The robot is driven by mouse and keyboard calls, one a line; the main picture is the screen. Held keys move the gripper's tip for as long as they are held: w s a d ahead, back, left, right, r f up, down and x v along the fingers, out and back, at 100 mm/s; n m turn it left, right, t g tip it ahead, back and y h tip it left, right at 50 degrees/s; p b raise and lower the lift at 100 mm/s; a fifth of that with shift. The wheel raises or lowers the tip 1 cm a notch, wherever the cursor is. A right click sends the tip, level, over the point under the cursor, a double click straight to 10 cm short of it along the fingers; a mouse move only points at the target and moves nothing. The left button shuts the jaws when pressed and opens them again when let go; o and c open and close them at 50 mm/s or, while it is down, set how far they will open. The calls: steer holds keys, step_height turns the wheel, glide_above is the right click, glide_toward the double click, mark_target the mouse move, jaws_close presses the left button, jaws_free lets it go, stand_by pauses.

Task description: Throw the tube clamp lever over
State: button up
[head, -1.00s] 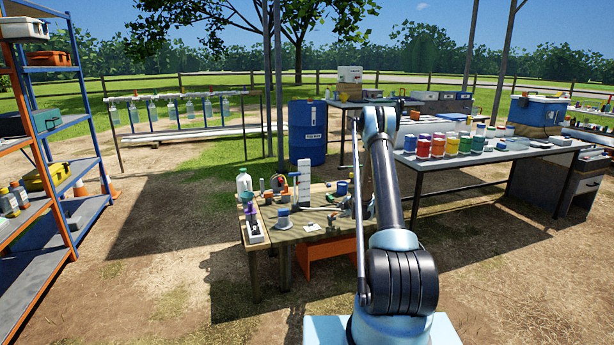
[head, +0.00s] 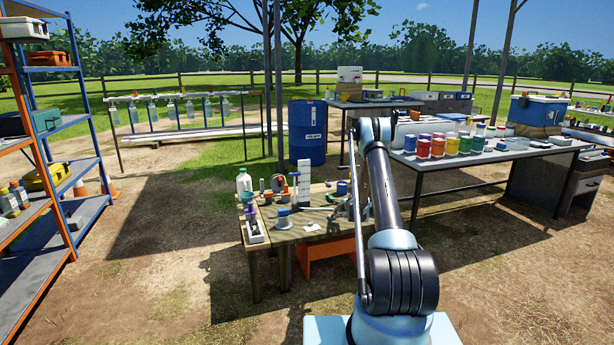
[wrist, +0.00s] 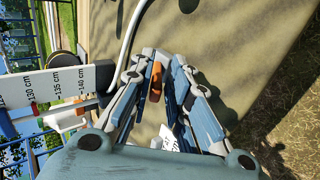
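An orange lever-like piece (wrist: 155,82), which looks like the tube clamp lever, shows between the fingertips of my gripper (wrist: 160,68) in the wrist view. The fingers are close together around it, close to it on both sides. Whether they press on it is not clear. A pale curved tube (wrist: 128,38) runs just beyond the fingers. In the head view my gripper (head: 364,208) is low over the right end of the wooden table (head: 325,238), partly hidden by my arm. The clamp cannot be made out there.
A white scale board (wrist: 60,84) with centimetre marks stands close left of my gripper; it also shows in the head view (head: 304,182). Bottles and small tools crowd the table's left half. A blue drum (head: 307,135) stands behind. Bare ground lies in front.

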jaws_close()
steer(key=shift+c, duration=0.3)
jaws_free()
steer(key=shift+w+a+r+g+h, duration=0.15)
steer(key=shift+w+a+r+g, duration=0.1)
steer(key=shift+w+r+g, duration=0.45)
steer(key=shift+w+a+r+g+h, duration=0.2)
steer(key=shift+w+r+g, duration=0.3)
steer(key=shift+w, duration=0.35)
steer(key=shift+o, duration=0.4)
steer(key=shift+w+a+r+g, duration=0.2)
steer(key=shift+w+g, duration=0.1)
steer(key=shift+w, duration=0.25)
steer(key=shift+w+a+r+g, duration=0.1)
steer(key=shift+w+a+g, duration=0.15)
steer(key=shift+w, duration=0.3)
